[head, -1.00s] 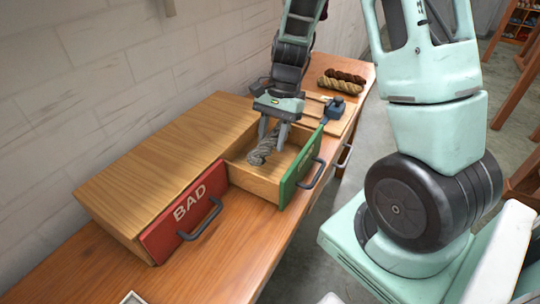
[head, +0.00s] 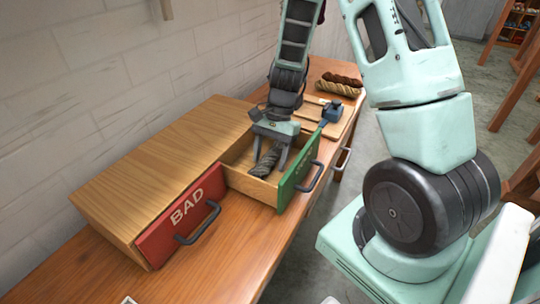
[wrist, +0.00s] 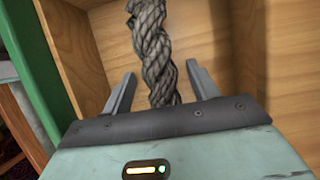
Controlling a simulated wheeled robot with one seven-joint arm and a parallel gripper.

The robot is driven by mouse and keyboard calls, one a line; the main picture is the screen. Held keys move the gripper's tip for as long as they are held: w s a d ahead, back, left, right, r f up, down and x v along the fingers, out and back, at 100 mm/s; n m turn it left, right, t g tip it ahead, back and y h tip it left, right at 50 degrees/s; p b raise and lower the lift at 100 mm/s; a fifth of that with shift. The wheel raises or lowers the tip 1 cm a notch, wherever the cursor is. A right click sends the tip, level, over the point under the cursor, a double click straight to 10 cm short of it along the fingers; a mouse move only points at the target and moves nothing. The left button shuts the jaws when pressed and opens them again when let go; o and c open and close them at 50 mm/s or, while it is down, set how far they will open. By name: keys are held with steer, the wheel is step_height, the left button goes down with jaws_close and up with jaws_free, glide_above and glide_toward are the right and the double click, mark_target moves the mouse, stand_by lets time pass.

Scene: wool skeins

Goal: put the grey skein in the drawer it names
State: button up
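The grey skein (head: 264,164), a twisted rope-like bundle, is inside the open drawer (head: 249,185) with the green front (head: 297,180). It also shows in the wrist view (wrist: 152,45). The lettering on the green front is too oblique to read. My gripper (head: 270,168) reaches down into this drawer. Its two fingers stand on either side of the skein, and the wrist view shows a gap between each finger and the wool, so it is open. The other drawer has a red front (head: 172,218) reading BAD and is shut.
The wooden drawer cabinet (head: 150,165) stands on a wooden bench (head: 235,245) against a white brick wall. Beyond it lie a board with a blue tool (head: 334,112), a tan skein (head: 337,89) and a brown skein (head: 343,79).

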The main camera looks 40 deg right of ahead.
steer(key=p+v, duration=0.1)
steer(key=v, duration=1.1)
steer(key=s+a+r+n+h, duration=0.1)
steer(key=s+a+r+n, duration=0.15)
steer(key=a+n, duration=0.4)
steer(key=s+a+r+n+h, duration=0.1)
steer(key=s+a+n, duration=0.2)
steer(key=a, duration=0.7)
steer(key=s+a+n+t+h, duration=0.1)
steer(key=s+a+n, duration=0.9)
steer(key=s+n, duration=0.2)
steer(key=shift+s+r+t+h, duration=0.15)
steer(key=shift+s+t+h, duration=0.15)
steer(key=shift+s, duration=0.6)
steer(key=shift+a+r, duration=0.1)
steer(key=shift+a, duration=0.05)
